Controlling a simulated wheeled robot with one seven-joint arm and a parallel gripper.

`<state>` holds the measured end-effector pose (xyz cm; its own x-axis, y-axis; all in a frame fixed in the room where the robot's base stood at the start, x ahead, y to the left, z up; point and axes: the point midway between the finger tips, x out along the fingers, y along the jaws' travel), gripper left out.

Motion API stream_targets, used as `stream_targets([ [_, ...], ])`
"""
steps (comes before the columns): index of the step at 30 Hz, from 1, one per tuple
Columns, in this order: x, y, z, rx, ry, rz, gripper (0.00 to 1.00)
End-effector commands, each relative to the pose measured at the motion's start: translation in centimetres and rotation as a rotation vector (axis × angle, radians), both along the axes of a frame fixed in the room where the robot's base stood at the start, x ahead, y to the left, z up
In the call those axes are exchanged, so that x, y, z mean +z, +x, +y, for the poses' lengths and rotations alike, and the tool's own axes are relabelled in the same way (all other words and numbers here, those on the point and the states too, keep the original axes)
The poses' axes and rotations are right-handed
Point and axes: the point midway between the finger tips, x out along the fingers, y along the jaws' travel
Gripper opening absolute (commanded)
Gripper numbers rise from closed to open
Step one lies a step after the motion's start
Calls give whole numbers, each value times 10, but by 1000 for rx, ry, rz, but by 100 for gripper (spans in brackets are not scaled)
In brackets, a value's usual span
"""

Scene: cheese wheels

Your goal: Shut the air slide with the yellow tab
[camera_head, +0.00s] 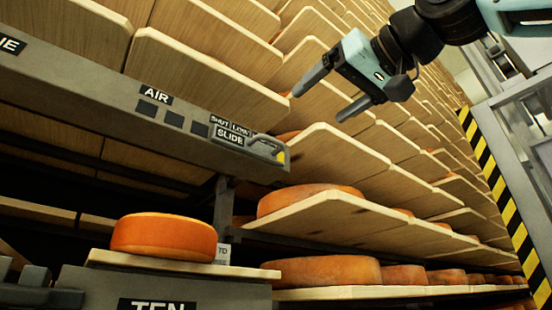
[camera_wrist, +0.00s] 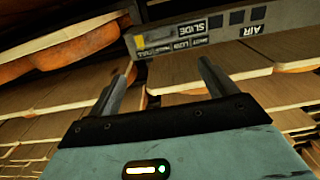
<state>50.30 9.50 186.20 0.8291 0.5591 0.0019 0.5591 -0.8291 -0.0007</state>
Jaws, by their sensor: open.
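The air slide's yellow tab (camera_head: 281,157) sits at the right end of a grey beam (camera_head: 95,95) marked AIR. A grey handle-like piece (camera_head: 262,143) lies beside the tab, next to labels reading SHUT, LOW and SLIDE. Several dark square patches line the beam; I cannot tell whether they are open. My gripper (camera_head: 318,105) is open and empty, above and to the right of the tab, apart from it. In the wrist view the beam appears upside down beyond my open fingers (camera_wrist: 165,62), with the yellow tab (camera_wrist: 140,41) between them.
Wooden shelf boards (camera_head: 330,150) with cheese wheels (camera_head: 310,195) rise close behind and right of the beam. An orange cheese wheel (camera_head: 164,237) rests on a board above a grey block marked TEN (camera_head: 200,290). A black-and-yellow striped post (camera_head: 508,205) stands at right.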

Motion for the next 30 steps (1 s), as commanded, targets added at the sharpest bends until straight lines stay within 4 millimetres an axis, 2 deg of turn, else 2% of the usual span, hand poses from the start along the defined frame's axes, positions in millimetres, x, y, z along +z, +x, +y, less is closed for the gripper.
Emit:
stream_targets([
  [1,6,7,5,0,-3,4,84],
  [9,6,33,22,0,-4,4,84],
  [24,3,110,75,1,-4,4,84],
  [30,1,125,85,1,-3,2,84],
])
